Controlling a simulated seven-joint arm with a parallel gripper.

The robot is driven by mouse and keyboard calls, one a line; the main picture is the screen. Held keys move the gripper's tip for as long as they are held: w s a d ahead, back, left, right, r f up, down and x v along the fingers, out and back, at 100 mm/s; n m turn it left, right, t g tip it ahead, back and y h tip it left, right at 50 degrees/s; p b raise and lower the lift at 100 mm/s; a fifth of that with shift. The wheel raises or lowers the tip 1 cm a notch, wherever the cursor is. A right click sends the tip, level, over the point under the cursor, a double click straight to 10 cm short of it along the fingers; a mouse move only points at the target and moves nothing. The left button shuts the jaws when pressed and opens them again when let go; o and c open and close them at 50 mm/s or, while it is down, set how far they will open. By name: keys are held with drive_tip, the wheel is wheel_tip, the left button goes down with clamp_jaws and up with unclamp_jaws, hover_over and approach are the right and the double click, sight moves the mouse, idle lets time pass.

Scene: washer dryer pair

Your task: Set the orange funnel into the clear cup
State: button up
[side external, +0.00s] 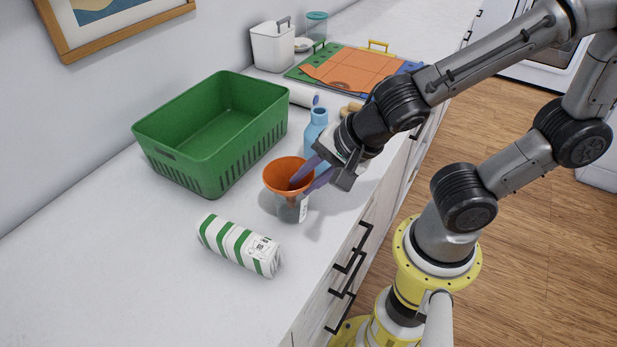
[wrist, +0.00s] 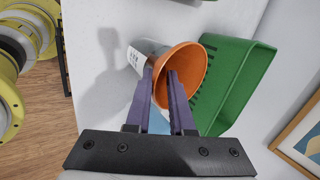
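The orange funnel (side external: 284,170) is wide end up over the mouth of the clear cup (side external: 290,212), which has a white label, on the countertop. The funnel's lower part looks to be inside the cup; its spout is hidden. In the wrist view the funnel (wrist: 188,66) shows its open mouth, with the cup (wrist: 142,54) behind its left side. My gripper (side external: 311,180) has its two purple fingers at the funnel's right rim, one over the mouth and one outside. In the wrist view the gripper (wrist: 160,74) shows a gap between the fingers; contact with the rim is unclear.
A green basket (side external: 183,160) stands behind and left of the funnel. A blue bottle (side external: 317,125) stands close behind my gripper. A green-striped roll (side external: 240,245) lies in front. A white bin (side external: 272,48) and an orange sheet (side external: 355,70) are farther back. The counter's left front is clear.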

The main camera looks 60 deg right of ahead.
drive_tip(key=shift+o, duration=0.3)
drive_tip(key=shift+s+d+f, duration=0.15)
drive_tip(key=shift+s+f, duration=0.1)
drive_tip(key=shift+f, duration=0.2)
drive_tip(key=shift+r, duration=0.1)
drive_tip(key=a+v, duration=0.1)
drive_tip(key=v, duration=1.3)
drive_tip(key=shift+w+d+r, duration=0.3)
drive_tip(key=shift+d, duration=0.1)
drive_tip(key=d+f+n, duration=0.2)
drive_tip(key=d+n, duration=0.2)
drive_tip(key=n, duration=0.4)
drive_tip(key=d+f+n+g, duration=0.1)
drive_tip(key=d+n, duration=0.3)
drive_tip(key=n, duration=0.4)
drive_tip(key=shift+f+n+h, duration=0.3)
drive_tip(key=shift+f+h, duration=0.1)
